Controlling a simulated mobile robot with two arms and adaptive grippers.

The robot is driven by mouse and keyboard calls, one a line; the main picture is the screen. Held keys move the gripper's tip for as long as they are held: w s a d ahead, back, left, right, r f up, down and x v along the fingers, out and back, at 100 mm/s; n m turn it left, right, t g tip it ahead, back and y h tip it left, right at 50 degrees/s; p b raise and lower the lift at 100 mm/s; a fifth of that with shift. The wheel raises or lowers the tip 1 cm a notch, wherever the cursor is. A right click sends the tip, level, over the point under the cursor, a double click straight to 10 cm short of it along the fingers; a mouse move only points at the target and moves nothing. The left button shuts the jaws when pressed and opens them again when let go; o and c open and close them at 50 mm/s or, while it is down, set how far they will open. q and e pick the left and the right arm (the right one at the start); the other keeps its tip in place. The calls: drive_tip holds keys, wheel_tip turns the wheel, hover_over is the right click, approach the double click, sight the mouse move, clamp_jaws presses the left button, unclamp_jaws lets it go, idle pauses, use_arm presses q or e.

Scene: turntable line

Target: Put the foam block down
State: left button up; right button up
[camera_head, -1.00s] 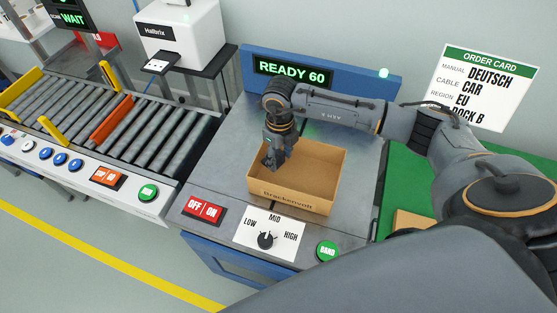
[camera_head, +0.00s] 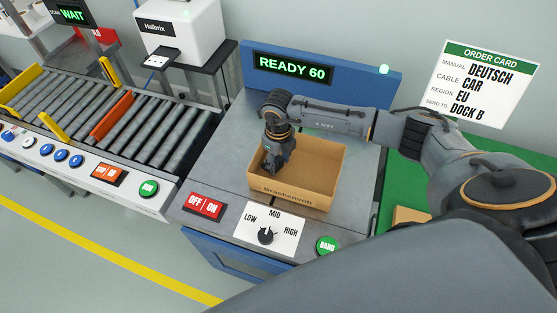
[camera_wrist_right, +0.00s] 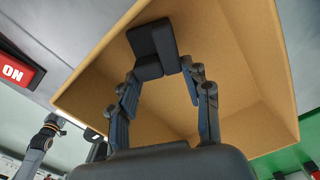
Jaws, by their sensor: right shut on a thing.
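The open cardboard box (camera_head: 318,182) stands on the grey table of the station and also shows in the right wrist view (camera_wrist_right: 250,60). My right gripper (camera_head: 267,168) reaches down into the left part of the box in the head view. In the right wrist view my right gripper (camera_wrist_right: 163,72) is shut on a dark block, the foam block (camera_wrist_right: 151,41), at its fingertips. The block is inside the box walls; whether it touches the bottom I cannot tell. In the head view the block is hard to tell from the dark fingers.
A blue panel with a READY 60 display (camera_head: 293,68) stands behind the box. An OFF/ON switch (camera_head: 204,207), a dial (camera_head: 266,236) and a green button (camera_head: 327,245) lie in front. A roller conveyor (camera_head: 150,130) runs at the left.

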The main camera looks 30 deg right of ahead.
sight(278, 163)
drive_tip(key=o, duration=0.7)
drive_tip(key=shift+o, duration=0.2)
drive_tip(key=shift+r+p, duration=0.5)
drive_tip(key=shift+p, duration=0.05)
wheel_tip(278, 163, up, 12)
drive_tip(key=b, duration=0.2)
drive_tip(key=shift+r+b, duration=0.15)
drive_tip(key=shift+b, duration=0.15)
